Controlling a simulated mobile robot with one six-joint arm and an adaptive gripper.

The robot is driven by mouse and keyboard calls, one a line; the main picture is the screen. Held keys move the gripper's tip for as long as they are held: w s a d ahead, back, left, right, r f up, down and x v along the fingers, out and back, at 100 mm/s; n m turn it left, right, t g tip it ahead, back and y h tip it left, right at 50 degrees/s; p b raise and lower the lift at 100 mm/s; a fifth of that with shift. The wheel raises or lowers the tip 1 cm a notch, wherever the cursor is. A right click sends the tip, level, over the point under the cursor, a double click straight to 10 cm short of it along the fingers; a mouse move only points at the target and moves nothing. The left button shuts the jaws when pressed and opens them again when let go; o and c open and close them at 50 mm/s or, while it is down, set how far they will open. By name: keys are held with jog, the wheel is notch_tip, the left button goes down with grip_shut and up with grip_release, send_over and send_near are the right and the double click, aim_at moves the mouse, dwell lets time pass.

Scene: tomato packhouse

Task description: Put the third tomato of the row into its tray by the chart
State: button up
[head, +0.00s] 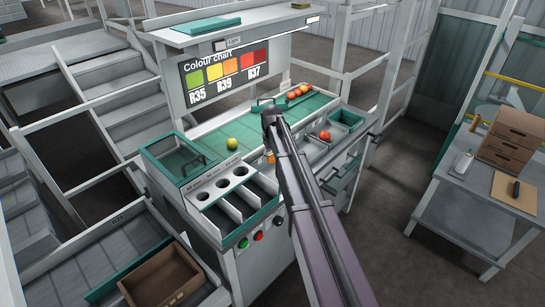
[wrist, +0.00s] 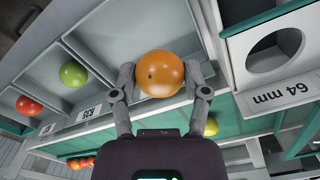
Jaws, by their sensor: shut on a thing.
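My gripper (wrist: 160,78) is shut on an orange tomato (wrist: 160,74), its fingers on either side of it. The tomato is in front of a pale tray compartment in the wrist view; I cannot tell its height above the floor of it. In the head view a bit of orange (head: 270,157) shows beside my arm, which hides the gripper. The neighbouring tray (wrist: 83,114), labelled R35, holds a green tomato (wrist: 73,74). The tray beyond holds a red tomato (wrist: 29,105), also in the head view (head: 324,135). The colour chart (head: 224,73) stands behind the bench.
A yellow tomato (head: 232,143) and several red-orange tomatoes (head: 300,91) lie on the green bench surface (head: 210,135). A sizing plate (wrist: 275,50) with round holes, one marked 64 mm, is close to the gripper's right. A side table (head: 475,205) holds boxes.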

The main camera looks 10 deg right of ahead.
jog(key=shift+f+b, duration=4.35)
jog(key=shift+f, duration=0.25)
jog(key=shift+f+b, duration=0.6)
jog(key=o, duration=0.9)
jog(key=c, duration=0.3)
jog(key=shift+c, duration=0.2)
jog(key=shift+r, duration=0.15)
jog(key=shift+r+p, duration=3.4)
jog(key=shift+p, duration=0.15)
